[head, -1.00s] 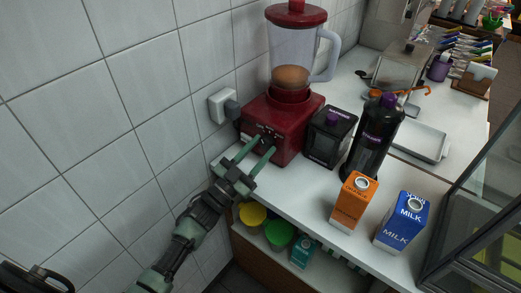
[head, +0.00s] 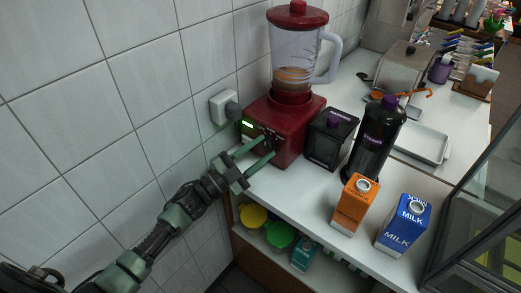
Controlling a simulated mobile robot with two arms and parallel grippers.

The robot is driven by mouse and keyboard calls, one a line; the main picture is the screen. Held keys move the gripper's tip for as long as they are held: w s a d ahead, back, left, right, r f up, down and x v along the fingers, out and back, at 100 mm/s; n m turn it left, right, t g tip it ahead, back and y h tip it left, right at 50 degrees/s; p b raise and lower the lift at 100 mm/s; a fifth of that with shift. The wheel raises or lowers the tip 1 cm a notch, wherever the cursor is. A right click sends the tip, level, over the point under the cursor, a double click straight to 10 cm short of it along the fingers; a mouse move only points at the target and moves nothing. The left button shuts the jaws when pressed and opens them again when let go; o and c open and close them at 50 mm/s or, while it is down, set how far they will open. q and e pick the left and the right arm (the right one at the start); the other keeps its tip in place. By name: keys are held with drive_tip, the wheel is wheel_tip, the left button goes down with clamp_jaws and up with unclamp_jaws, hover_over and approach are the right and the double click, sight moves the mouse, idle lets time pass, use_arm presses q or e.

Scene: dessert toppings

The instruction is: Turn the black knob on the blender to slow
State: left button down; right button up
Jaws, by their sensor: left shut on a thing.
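The red blender (head: 289,128) stands on the counter against the tiled wall. Its clear jar (head: 294,55) has a red lid and holds a low brown layer at the bottom. A green light (head: 248,124) is lit on the base's front panel. My left gripper (head: 267,147) reaches the panel from the lower left, its two green fingers shut on the black knob, which is mostly hidden between the tips. The knob's setting cannot be read. My right gripper is not in view.
A black container (head: 328,140), a dark bottle (head: 375,140), an orange carton (head: 353,207) and a blue milk carton (head: 402,226) stand right of the blender. A wall socket (head: 224,107) is at its left. Yellow and green tubs sit on the shelf below.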

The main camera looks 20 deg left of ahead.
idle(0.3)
use_arm(q)
drive_tip(key=c, duration=0.9)
unclamp_jaws()
drive_tip(key=shift+s, duration=0.1)
drive_tip(key=shift+s+a+f, duration=0.2)
drive_tip(key=shift+a, duration=0.05)
drive_tip(key=b+v, duration=0.1)
drive_tip(key=v, duration=0.6)
drive_tip(key=shift+b, duration=0.4)
